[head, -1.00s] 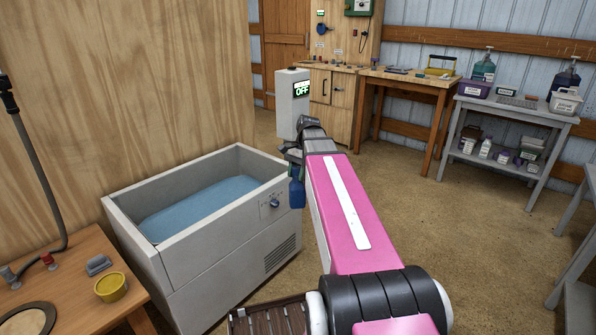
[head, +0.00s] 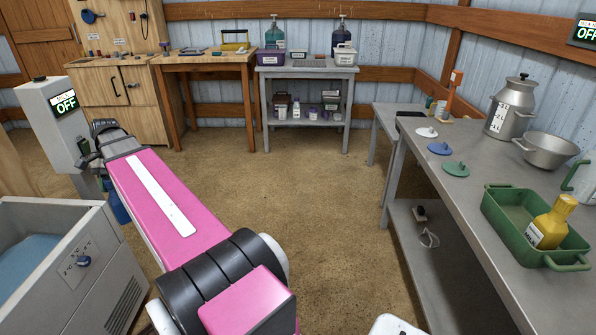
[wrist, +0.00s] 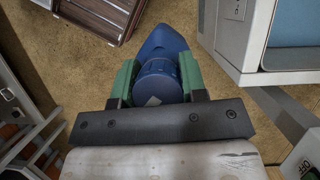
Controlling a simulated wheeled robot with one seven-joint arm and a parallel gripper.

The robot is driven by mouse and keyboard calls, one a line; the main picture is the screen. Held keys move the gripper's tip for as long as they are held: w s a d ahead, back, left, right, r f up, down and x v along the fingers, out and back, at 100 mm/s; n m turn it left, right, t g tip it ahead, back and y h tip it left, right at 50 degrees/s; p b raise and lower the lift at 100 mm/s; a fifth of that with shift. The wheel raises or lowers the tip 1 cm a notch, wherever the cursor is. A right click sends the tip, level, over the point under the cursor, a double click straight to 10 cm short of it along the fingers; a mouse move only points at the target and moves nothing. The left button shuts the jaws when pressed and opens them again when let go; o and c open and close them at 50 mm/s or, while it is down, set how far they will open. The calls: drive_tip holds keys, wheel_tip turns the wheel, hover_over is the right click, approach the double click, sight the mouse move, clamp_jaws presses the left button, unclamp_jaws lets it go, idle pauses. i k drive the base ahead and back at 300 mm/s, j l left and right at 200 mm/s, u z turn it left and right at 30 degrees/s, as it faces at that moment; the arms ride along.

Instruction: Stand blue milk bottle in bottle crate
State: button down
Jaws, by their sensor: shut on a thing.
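The blue milk bottle (wrist: 160,82) is held between the two green fingers of my gripper (wrist: 157,84) in the wrist view. Its cap end faces the camera, and its body extends away over the floor. In the head view the blue bottle (head: 118,208) shows only partly, low behind my pink arm at the left, beside the white tank. My gripper is mostly hidden there. A brown slatted crate (wrist: 102,14), which looks like the bottle crate, is at the top left of the wrist view, apart from the bottle. I cannot see it in the head view now.
A white tank (head: 85,275) with bluish liquid stands at the left, below an OFF display post (head: 55,120). A long grey bench (head: 475,215) at right holds lids, a milk can and a green tub (head: 510,225) with a yellow bottle. The middle floor is clear.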

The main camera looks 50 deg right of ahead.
sight(527, 225)
drive_tip(key=i+l, duration=0.35)
drive_tip(key=l, duration=0.15)
drive_tip(key=i+l, duration=0.35)
drive_tip(key=l, duration=0.2)
drive_tip(key=i+l+z, duration=0.1)
drive_tip(key=z, duration=5.3)
